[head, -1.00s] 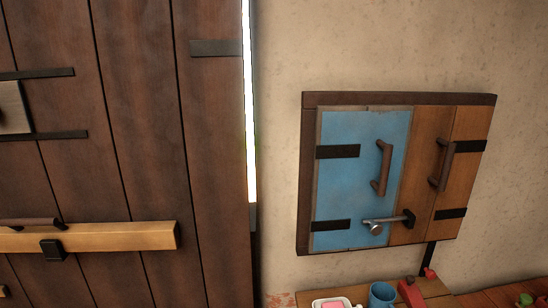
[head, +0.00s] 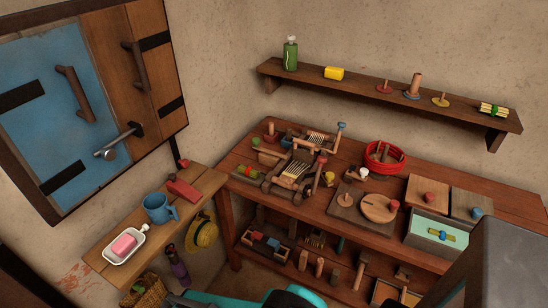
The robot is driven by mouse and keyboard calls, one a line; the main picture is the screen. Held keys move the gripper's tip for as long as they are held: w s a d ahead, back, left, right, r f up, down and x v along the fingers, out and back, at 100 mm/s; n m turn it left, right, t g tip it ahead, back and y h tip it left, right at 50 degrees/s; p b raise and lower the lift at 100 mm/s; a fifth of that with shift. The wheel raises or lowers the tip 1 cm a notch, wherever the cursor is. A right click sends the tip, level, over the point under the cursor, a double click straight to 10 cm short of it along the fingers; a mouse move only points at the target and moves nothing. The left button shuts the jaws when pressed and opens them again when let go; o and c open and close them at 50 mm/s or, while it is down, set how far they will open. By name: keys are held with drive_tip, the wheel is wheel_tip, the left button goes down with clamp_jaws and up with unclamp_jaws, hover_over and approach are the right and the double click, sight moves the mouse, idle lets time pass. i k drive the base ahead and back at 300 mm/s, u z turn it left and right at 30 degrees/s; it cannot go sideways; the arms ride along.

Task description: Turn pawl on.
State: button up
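No part is plainly recognizable as the pawl. A small wooden loom-like device (head: 292,172) with pale strings or slats stands at the left of the workbench (head: 335,232). A lever with a blue knob (head: 341,126) rises at its back right, and small knobs sit around it. Their settings are too small to tell. A metal latch bar (head: 120,140) lies across the blue and wooden shutters at the upper left. My gripper is not in view; only teal and dark parts, apparently of my arm, show at the bottom edge.
A wall shelf (head: 390,95) holds a green bottle (head: 290,54) and small items. A narrow shelf (head: 100,250) at left carries a blue mug (head: 160,208) and a soap dish (head: 124,245). A red coil (head: 384,157), round board (head: 379,207) and boxes crowd the bench.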

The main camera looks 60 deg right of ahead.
sight(327, 177)
drive_tip(key=u, duration=0.45)
drive_tip(key=k, duration=0.15)
drive_tip(key=z, duration=2.8)
drive_tip(key=k, duration=0.4)
drive_tip(key=u, duration=0.05)
drive_tip(key=i, duration=0.5)
drive_tip(key=z, duration=0.1)
